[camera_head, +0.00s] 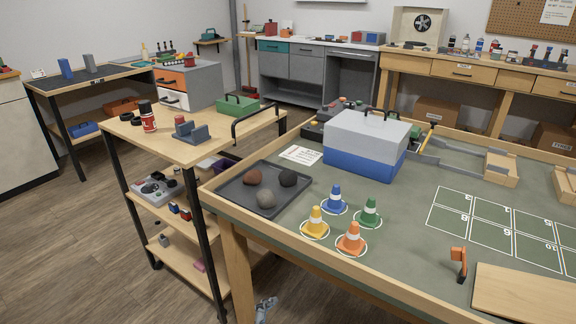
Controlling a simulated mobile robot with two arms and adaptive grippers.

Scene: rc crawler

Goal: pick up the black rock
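The black rock (288,177) lies in a dark grey tray (236,198) on the near left corner of the large green-topped table. A brown rock (253,177) sits to its left and a grey rock (266,198) sits nearer to me in the same tray. The black rock is close to the tray's right side and nothing covers it.
A blue and grey toolbox (366,148) stands behind the tray to the right. Several coloured cones, including a blue one (335,199), stand right of it. A wooden cart (190,150) adjoins the table's left side. The table has a raised wooden rim (300,262).

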